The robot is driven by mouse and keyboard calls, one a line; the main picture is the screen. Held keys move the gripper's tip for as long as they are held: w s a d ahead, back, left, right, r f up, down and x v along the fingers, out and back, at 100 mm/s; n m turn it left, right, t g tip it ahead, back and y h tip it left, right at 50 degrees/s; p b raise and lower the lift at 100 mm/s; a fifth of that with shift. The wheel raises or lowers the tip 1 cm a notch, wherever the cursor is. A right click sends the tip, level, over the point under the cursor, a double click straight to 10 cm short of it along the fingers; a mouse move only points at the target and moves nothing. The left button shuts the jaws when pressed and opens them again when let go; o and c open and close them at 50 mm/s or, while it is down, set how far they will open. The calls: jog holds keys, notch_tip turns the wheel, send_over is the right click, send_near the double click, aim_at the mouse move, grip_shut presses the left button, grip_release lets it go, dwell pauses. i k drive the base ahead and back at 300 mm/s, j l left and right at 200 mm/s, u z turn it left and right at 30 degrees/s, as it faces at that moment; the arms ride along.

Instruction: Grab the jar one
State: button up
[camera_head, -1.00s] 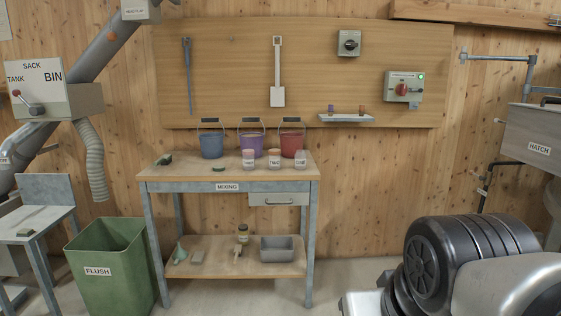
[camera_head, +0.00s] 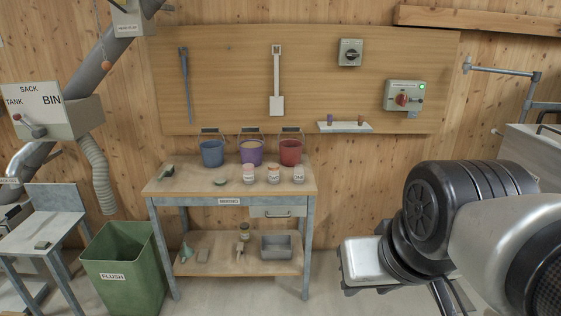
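Three small labelled jars stand in a row on the mixing bench's top (camera_head: 205,184), right of its middle: a left jar (camera_head: 248,174), a middle jar (camera_head: 274,174) and a right jar (camera_head: 299,174). Their labels are too small to read surely. Links of my arm fill the lower right, well apart from the bench. My gripper's fingertips do not show.
Blue (camera_head: 212,153), purple (camera_head: 251,152) and red (camera_head: 290,152) buckets stand behind the jars. A green FLUSH bin (camera_head: 125,275) stands left of the bench. A grey tray (camera_head: 276,247) is on the lower shelf. Floor shows before the bench.

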aim_at(299, 170)
jog(key=i+l, duration=0.15)
jog(key=i, duration=0.4)
jog(key=i+l, duration=0.1)
jog(key=i, duration=0.45)
jog(key=i+l, duration=0.15)
jog(key=i, duration=0.4)
jog(key=i+l, duration=0.15)
jog(key=i, duration=0.4)
jog(key=i+l, duration=0.15)
jog(key=i, duration=0.4)
jog(key=j+u, duration=0.05)
